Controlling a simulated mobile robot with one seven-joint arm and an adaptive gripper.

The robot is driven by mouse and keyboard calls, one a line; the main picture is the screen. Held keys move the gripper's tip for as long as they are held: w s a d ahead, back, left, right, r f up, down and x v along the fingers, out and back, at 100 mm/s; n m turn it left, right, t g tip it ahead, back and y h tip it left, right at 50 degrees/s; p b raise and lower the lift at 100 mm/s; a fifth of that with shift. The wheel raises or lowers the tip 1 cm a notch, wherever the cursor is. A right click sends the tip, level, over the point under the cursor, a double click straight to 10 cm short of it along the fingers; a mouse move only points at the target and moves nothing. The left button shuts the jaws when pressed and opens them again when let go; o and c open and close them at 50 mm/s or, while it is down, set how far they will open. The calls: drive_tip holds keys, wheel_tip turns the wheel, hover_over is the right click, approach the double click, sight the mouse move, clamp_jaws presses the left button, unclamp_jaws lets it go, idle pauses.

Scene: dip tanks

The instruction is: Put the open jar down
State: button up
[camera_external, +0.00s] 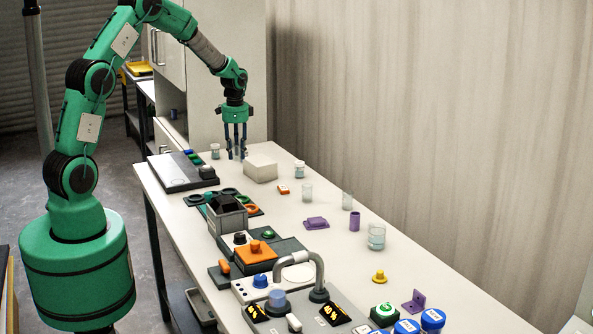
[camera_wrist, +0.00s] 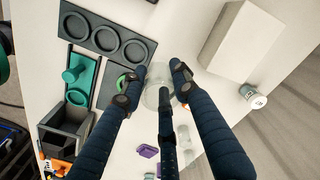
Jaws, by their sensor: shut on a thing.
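My gripper (camera_external: 236,155) points straight down at the far end of the long white table (camera_external: 330,245). In the wrist view its fingers (camera_wrist: 157,84) are closed around a clear glass jar (camera_wrist: 154,74). The jar looks open, with no lid visible on it. The fingers cover part of its side. In the outside view the jar is mostly hidden behind the fingers. I cannot tell whether its bottom touches the table.
A white box (camera_external: 261,170) stands close right of my gripper. A grey three-ring holder (camera_wrist: 103,36) lies beside the jar, with a grey bin (camera_wrist: 63,131) beyond. A labelled jar (camera_external: 300,169), clear glasses (camera_external: 307,193) and a purple cup (camera_external: 354,221) stand along the table.

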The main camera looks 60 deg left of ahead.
sight(264, 161)
drive_tip(key=w+a, duration=0.2)
drive_tip(key=w, duration=0.2)
drive_tip(key=w+a+f+b, duration=0.1)
drive_tip(key=w+a, duration=0.1)
drive_tip(key=w, duration=0.3)
drive_tip(key=w+a, duration=0.2)
drive_tip(key=w, duration=0.3)
drive_tip(key=shift+a+f, duration=0.2)
drive_tip(key=shift+a, duration=0.15)
drive_tip(key=shift+f+b, duration=0.6)
drive_tip(key=shift+f, duration=1.15)
drive_tip(key=shift+f, duration=0.15)
drive_tip(key=o, duration=1)
wheel_tip(264, 161, up, 12)
drive_tip(key=shift+d+r+p, duration=0.1)
drive_tip(key=shift+r+p, duration=0.05)
drive_tip(key=shift+p, duration=0.9)
